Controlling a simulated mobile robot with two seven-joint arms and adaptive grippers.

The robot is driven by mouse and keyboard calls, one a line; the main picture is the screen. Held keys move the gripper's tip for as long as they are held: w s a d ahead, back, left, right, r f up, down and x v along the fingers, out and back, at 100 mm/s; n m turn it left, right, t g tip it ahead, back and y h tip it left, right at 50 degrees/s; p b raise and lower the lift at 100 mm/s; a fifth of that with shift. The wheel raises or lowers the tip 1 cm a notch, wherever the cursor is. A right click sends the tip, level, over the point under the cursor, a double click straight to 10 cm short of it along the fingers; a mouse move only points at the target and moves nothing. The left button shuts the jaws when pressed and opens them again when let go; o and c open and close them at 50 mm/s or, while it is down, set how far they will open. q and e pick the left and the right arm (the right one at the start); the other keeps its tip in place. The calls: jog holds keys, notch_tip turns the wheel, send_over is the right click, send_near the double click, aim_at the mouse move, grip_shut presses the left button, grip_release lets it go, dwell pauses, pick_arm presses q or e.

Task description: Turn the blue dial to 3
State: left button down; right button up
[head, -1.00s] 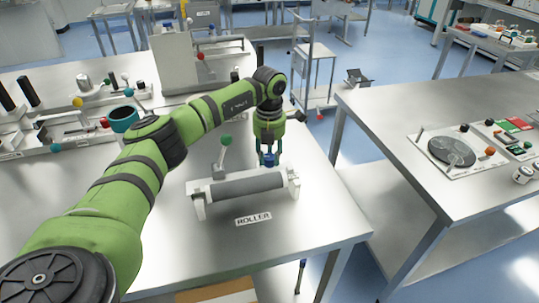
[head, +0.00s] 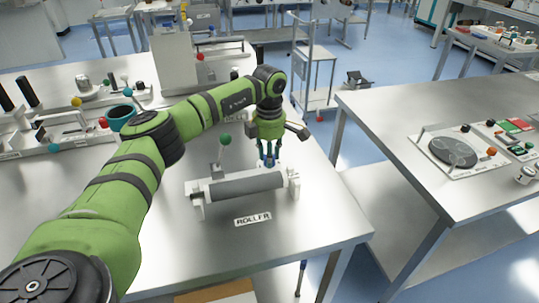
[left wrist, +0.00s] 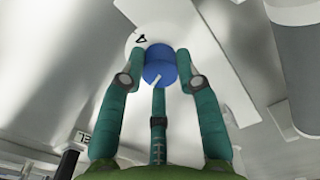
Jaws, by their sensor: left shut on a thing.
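The blue dial (left wrist: 159,66) shows in the left wrist view between the fingers, with a white pointer line on its face. It sits on a round white base (left wrist: 150,28) with a small black mark. My left gripper (left wrist: 160,75) is shut on the dial. In the head view my left gripper (head: 269,162) points down behind the roller, and the dial there is mostly hidden by the fingers. I cannot read the number the pointer is at. My right gripper is in neither view.
A second table (head: 400,120) stands to the right across a gap.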

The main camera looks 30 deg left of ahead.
pick_arm(q)
jog(key=m, duration=0.4)
jog(key=shift+s+a+f+m, duration=0.1)
jog(key=shift+s+f+m, duration=0.05)
jog(key=shift+m, duration=0.15)
jog(key=shift+m+b, duration=0.35)
jog(key=shift+m, duration=2.25)
jog(key=c, duration=0.9)
grip_release()
